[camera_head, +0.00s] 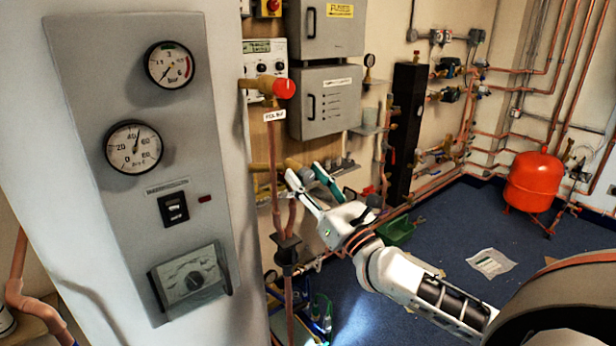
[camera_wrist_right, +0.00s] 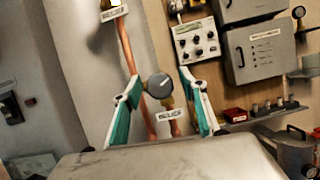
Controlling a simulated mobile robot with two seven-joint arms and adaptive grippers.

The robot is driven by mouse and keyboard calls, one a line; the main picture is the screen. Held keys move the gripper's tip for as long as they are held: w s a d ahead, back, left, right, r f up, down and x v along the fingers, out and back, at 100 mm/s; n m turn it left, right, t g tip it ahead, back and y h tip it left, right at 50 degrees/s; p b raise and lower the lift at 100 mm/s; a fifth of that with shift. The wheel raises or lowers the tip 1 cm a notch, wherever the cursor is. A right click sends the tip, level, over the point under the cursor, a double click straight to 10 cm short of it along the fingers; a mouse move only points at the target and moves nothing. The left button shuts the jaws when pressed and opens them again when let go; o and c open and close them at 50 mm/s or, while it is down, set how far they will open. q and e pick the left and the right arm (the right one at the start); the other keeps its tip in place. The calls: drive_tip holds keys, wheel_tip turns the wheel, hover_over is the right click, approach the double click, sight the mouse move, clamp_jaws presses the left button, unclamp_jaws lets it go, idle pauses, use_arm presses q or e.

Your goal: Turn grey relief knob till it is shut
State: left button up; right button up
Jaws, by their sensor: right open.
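The grey relief knob (camera_wrist_right: 159,86) shows in the right wrist view as a round grey cap with a pale mark on its face. It is on a brass fitting above a white label (camera_wrist_right: 171,116). My right gripper (camera_wrist_right: 160,79) is open, with one teal-and-white finger on each side of the knob in this picture. I cannot tell whether either finger touches it. In the head view my right gripper (camera_head: 304,170) is at the brass pipework (camera_head: 265,166), and I cannot make out the grey knob there. My left gripper is not in view.
A red-faced knob (camera_head: 284,89) sits on a brass valve above. Grey wall boxes (camera_head: 325,100) hang behind the gripper. A white panel with gauges (camera_head: 150,170) stands at the left. A red tank (camera_head: 534,181) stands farther back.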

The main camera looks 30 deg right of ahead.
drive_tip(key=c, duration=1.1)
drive_tip(key=shift+n, duration=0.5)
drive_tip(key=n+y, duration=0.3)
drive_tip(key=n, duration=0.2)
drive_tip(key=shift+g, duration=0.3)
drive_tip(key=n+g+y, duration=0.1)
drive_tip(key=n+y, duration=0.1)
drive_tip(key=n, duration=0.2)
drive_tip(key=n+g+y+p, duration=0.1)
drive_tip(key=n, duration=0.2)
drive_tip(key=shift+r+n, duration=0.1)
drive_tip(key=shift+n, duration=0.2)
drive_tip(key=shift+n+g+y+p, duration=0.55)
drive_tip(key=shift+n+p, duration=0.3)
drive_tip(key=shift+n, duration=0.85)
